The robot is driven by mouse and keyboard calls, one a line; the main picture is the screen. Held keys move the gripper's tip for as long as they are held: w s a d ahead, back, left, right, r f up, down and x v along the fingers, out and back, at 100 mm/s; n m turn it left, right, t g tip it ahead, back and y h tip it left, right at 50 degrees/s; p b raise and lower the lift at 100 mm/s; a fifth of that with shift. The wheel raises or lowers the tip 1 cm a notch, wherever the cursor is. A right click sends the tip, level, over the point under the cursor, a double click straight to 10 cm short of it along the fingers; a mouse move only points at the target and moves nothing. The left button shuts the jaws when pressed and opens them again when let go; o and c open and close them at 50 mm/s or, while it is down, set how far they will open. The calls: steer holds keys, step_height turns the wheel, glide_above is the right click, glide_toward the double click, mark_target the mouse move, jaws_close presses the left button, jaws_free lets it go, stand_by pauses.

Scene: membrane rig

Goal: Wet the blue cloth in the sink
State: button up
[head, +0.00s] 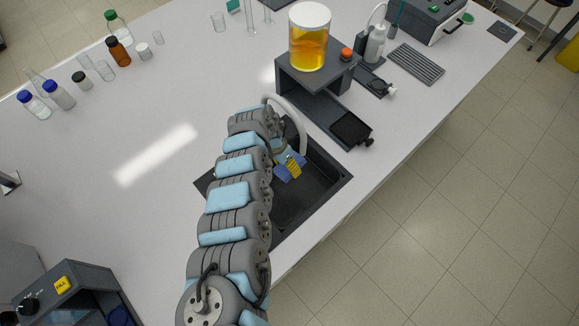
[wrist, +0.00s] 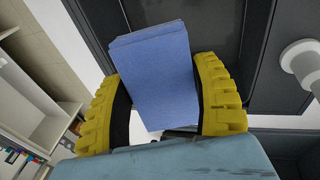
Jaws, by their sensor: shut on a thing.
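The blue cloth (wrist: 158,75) is a folded block held between the two yellow fingers of my gripper (wrist: 165,95) in the wrist view. My gripper is shut on it. In the head view the cloth (head: 284,172) shows as a small blue patch beside a yellow finger of my gripper (head: 293,165), over the dark sink (head: 312,188). Whether the cloth touches the sink is hard to tell. A pale curved faucet (head: 290,110) arches over the far end of the sink. No water stream is visible. My arm covers the left part of the sink.
A dark stand (head: 315,85) with a jar of orange liquid (head: 309,45) is behind the sink, with a black tray (head: 351,128) in front. Bottles and glassware, including a brown bottle (head: 118,53), stand at the left back. The white counter (head: 120,130) left of my arm is mostly clear.

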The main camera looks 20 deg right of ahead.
steer(key=shift+s+d+f, duration=0.25)
steer(key=shift+d+f, duration=0.05)
steer(key=shift+f, duration=0.15)
step_height(320, 180, down, 18)
steer(key=b, duration=1.5)
steer(key=shift+b, duration=0.4)
steer(key=shift+r+p, duration=7.45)
steer(key=shift+r, duration=0.75)
